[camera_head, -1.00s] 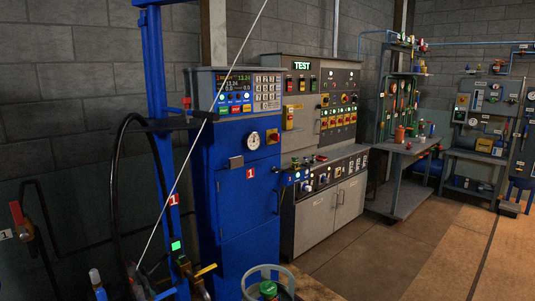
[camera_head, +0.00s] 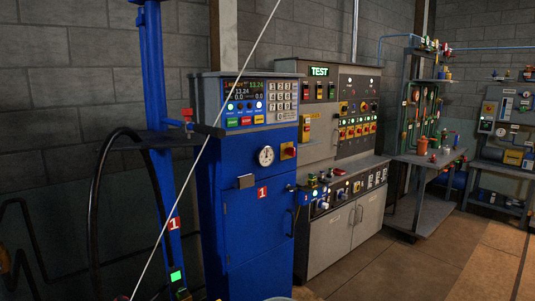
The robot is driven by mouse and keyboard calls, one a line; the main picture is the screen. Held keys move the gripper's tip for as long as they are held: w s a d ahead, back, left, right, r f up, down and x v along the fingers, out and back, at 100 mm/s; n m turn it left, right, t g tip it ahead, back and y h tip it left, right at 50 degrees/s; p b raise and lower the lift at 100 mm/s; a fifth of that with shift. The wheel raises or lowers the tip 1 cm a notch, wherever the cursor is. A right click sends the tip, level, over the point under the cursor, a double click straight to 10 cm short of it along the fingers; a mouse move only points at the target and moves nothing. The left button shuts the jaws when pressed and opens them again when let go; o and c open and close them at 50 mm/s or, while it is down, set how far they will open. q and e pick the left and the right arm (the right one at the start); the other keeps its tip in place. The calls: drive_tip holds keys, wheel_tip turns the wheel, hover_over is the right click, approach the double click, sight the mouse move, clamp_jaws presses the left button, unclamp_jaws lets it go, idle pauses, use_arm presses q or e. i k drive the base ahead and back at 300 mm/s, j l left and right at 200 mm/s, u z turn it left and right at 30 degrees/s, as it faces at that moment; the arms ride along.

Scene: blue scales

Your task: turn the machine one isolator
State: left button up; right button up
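Machine one is a blue cabinet (camera_head: 240,215) with a red label "1" (camera_head: 262,192) on its door. The display and keypad panel (camera_head: 258,98) above is lit, with green and red text. Neither of my grippers shows in the head view.
A grey TEST panel (camera_head: 335,120) with several similar red and yellow switches stands to the right. Floor (camera_head: 410,270) at the lower right is clear.

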sight(291, 152)
drive_tip(key=i+l+u, duration=0.15)
drive_tip(key=u, duration=0.15)
drive_tip(key=i+l+u, duration=0.1)
drive_tip(key=l+u, duration=0.15)
drive_tip(key=l, duration=0.15)
drive_tip(key=i+l+u, duration=0.1)
drive_tip(key=l+u, duration=0.2)
